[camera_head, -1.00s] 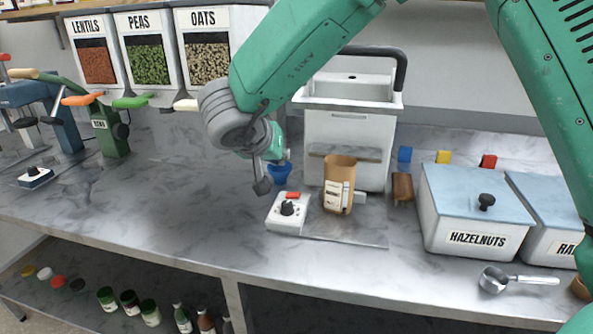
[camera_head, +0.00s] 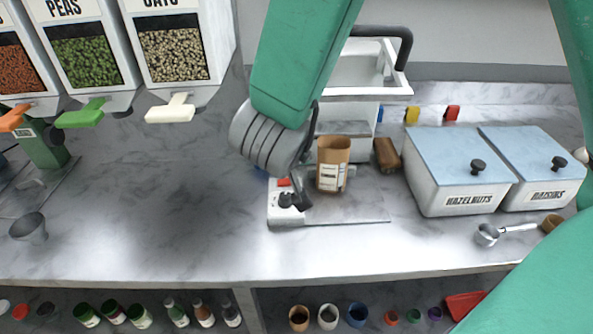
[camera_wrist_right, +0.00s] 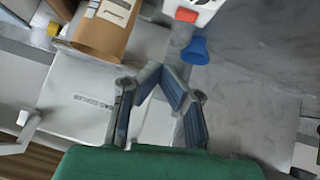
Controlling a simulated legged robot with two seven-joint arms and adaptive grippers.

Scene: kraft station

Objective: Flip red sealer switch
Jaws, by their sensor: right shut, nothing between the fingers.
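The red switch (camera_head: 284,182) sits on a small white control box (camera_head: 275,215) at the left end of the sealer's base plate. A black knob is in front of it. My right gripper (camera_head: 302,203) is shut and empty, pointing down close beside the switch and knob; contact cannot be told. In the wrist view the closed fingers (camera_wrist_right: 178,45) reach toward the red switch (camera_wrist_right: 186,15) at the top edge. The white sealer (camera_head: 366,66) stands behind, partly hidden by my arm. My left gripper is not in view.
A brown kraft bag (camera_head: 331,165) stands just right of the gripper. A blue cup (camera_wrist_right: 196,50) is close to the fingers. Hazelnut (camera_head: 462,170) and raisin bins stand right, with a metal scoop (camera_head: 487,234) in front.

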